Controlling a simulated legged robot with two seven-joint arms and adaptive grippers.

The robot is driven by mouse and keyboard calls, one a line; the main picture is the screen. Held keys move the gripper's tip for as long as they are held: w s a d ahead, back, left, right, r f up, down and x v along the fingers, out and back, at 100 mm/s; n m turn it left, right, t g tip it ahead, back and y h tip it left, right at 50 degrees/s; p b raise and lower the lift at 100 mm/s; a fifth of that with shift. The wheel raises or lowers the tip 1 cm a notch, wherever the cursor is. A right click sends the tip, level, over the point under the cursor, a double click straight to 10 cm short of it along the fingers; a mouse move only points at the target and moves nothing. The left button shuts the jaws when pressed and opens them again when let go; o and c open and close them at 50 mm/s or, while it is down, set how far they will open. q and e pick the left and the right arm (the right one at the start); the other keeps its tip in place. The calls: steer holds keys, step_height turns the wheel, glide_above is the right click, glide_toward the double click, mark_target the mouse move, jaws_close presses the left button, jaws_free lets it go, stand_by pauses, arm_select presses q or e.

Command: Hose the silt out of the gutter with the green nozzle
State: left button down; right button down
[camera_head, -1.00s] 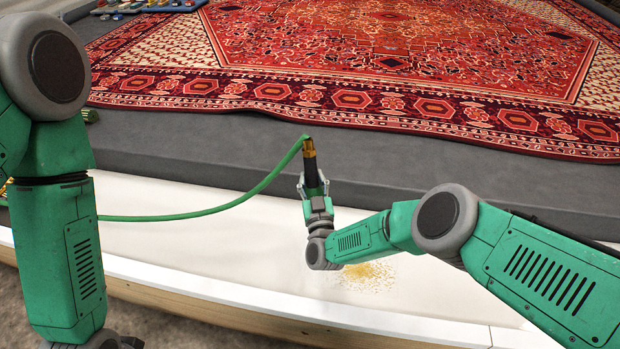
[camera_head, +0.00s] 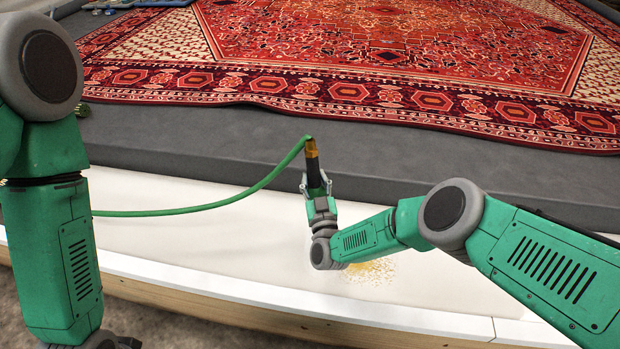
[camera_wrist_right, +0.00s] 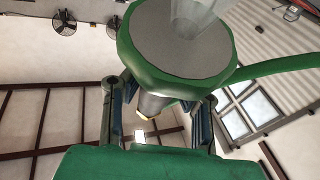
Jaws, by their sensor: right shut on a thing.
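My right gripper (camera_head: 317,188) is shut on the green nozzle (camera_head: 314,177), above the white gutter (camera_head: 220,250). The nozzle's brass end points up and away, with the green hose (camera_head: 215,204) joined to it. In the right wrist view, the nozzle (camera_wrist_right: 178,45) shows a green rim and grey face between the fingers (camera_wrist_right: 155,125). A pale, translucent column stands out from that face and looks like water. The yellowish silt (camera_head: 372,271) lies as a speckled patch in the gutter, partly hidden by my right wrist.
A patterned red rug (camera_head: 390,60) lies on the raised grey floor (camera_head: 220,140) behind the gutter. The gutter's white front rim (camera_head: 250,296) has a wooden face (camera_head: 200,312) below it. The gutter left of my right gripper is free except for the hose.

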steer(key=shift+s+d+r, duration=0.1)
steer(key=shift+d, duration=0.25)
steer(key=shift+s+d, duration=0.2)
steer(key=shift+d, duration=0.85)
steer(key=s+d+r+p, duration=0.2)
steer(key=d, duration=0.8)
steer(key=s+d+r+p, duration=0.1)
steer(key=s+d+p, duration=0.1)
steer(key=d, duration=0.9)
steer(key=shift+s+r+p, duration=0.4)
steer(key=shift+s, duration=0.2)
stand_by(1.7)
steer(key=shift+d, duration=0.1)
stand_by(0.4)
